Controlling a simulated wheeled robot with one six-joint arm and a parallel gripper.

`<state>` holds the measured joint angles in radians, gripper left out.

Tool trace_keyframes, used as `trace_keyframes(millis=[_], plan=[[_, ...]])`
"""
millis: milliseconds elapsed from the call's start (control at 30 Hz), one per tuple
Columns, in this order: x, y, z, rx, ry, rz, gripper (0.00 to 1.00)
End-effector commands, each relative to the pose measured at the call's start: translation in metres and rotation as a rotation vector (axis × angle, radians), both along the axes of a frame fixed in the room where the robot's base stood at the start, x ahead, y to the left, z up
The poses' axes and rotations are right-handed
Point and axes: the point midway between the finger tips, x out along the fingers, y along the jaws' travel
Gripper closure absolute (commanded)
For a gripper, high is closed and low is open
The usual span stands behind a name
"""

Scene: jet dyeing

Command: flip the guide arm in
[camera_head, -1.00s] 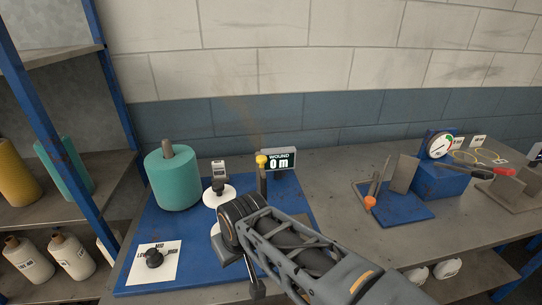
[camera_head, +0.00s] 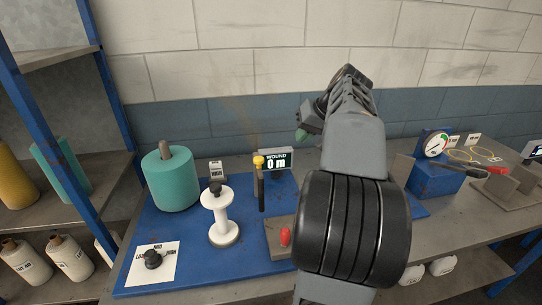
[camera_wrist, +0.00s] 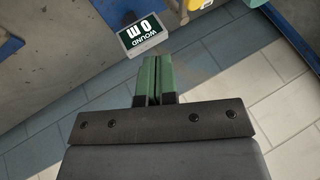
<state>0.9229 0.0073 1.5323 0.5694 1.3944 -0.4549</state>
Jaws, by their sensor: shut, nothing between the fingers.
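The guide arm (camera_head: 261,192) appears to be the slim dark upright with a yellow knob (camera_head: 259,160) on top, standing on the blue board right of the white spool (camera_head: 222,217). A yellow piece at the top edge of the wrist view (camera_wrist: 194,4) may be that knob. My gripper (camera_head: 302,135) is raised, above and right of the upright and apart from it. Its green fingers (camera_wrist: 154,76) are together and empty in the wrist view. My arm hides part of the bench to the right of the upright.
The display reading WOUND 0 m (camera_head: 276,160) stands behind the upright. A teal cone (camera_head: 170,179) is left of the spool. A red button (camera_head: 285,236) sits in front. A blue gauge box (camera_head: 438,176) is at the right. The air above the spool is clear.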

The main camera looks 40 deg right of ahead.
Motion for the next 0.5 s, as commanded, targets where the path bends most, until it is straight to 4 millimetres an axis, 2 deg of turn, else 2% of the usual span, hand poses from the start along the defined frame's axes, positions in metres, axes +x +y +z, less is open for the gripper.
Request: trace_keyframes(millis=[333, 500], plan=[[0.002, 0.001, -0.003, 0.000, 0.001, 0.000, 1.00], [0.013, 0.005, -0.019, 0.001, 0.002, 0.002, 1.00]])
